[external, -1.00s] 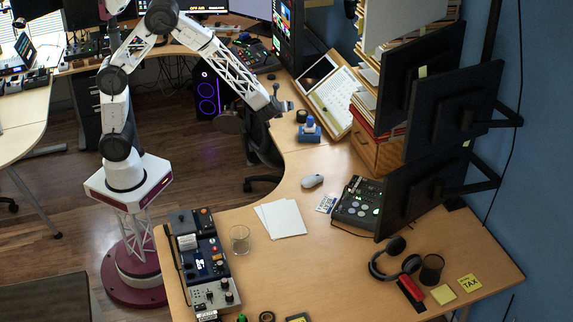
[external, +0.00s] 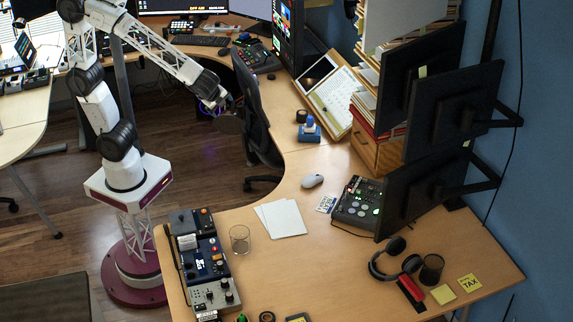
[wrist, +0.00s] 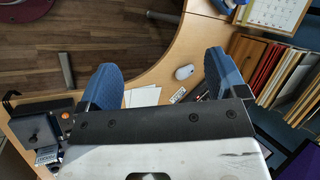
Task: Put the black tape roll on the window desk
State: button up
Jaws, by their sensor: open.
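My gripper (external: 236,104) is open and empty, with its two blue fingers (wrist: 160,85) wide apart in the wrist view. In the external view it is beside the black office chair, left of the wooden desk's curved edge. A small dark round roll (external: 301,116) stands on that desk beside a blue-and-white item (external: 309,130). A flat black ring with a tan centre (external: 267,317) lies at the front edge. I cannot tell for certain which is the black tape roll. The desk by the window (external: 18,140) is at the far left, partly out of frame.
The black chair (external: 258,110) stands close to my gripper. A calendar stand (external: 332,98), monitors (external: 452,110) and files line the right side. A mouse (external: 312,181), white papers (external: 281,218), a glass (external: 240,239) and consoles stand on the wooden desk. Open floor lies between the desks.

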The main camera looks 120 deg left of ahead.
jog(key=s+d+r+n+t+h, duration=0.1)
jog(key=s+d+n+h, duration=0.1)
jog(key=s+d, duration=0.6)
jog(key=s+d+r+n+t+h, duration=0.1)
jog(key=s+d+h, duration=0.3)
jog(key=s+d, duration=0.4)
jog(key=d+r+n, duration=0.1)
jog(key=d, duration=0.4)
jog(key=shift+t+h, duration=0.3)
